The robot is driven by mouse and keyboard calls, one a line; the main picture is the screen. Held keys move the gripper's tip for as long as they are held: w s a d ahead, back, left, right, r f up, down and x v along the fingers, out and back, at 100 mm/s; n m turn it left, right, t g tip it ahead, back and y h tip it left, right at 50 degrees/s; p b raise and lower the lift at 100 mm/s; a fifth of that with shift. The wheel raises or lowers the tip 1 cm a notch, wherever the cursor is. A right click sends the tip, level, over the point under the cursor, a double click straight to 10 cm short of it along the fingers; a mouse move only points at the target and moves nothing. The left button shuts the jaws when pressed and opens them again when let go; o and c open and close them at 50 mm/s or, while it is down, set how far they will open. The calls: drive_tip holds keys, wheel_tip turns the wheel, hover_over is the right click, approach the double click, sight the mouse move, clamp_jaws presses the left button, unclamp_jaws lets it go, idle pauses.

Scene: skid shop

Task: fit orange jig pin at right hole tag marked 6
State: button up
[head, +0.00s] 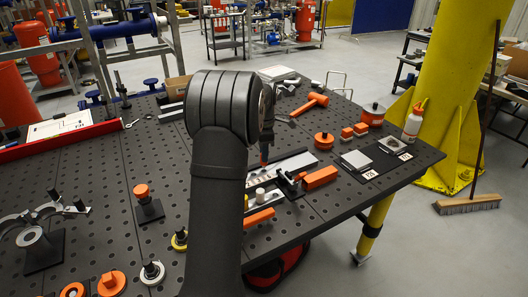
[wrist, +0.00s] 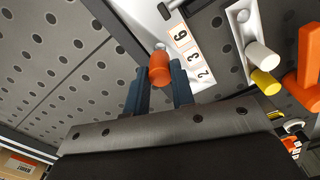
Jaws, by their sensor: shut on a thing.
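My gripper (wrist: 158,85) is shut on the orange jig pin (wrist: 160,70), with one blue-grey finger on each side of it. The pin's pale tip points toward the white tag strip (wrist: 203,62), at the end marked 6. Tags 6, 3 and 2 run along this strip. The contact between tip and hole is hidden, so I cannot tell whether the pin is in it. In the head view my arm covers most of my gripper (head: 264,154), which is low over the light jig plate (head: 293,163).
A white pin (wrist: 262,55) and a yellow pin (wrist: 265,83) are in a pale holder right of the strip. An orange-topped post (head: 144,200) stands at left.

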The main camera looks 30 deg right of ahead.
drive_tip(key=shift+f, duration=1.45)
idle(0.3)
drive_tip(key=o, duration=1.3)
drive_tip(key=shift+r, duration=0.1)
drive_tip(key=shift+r, duration=3.45)
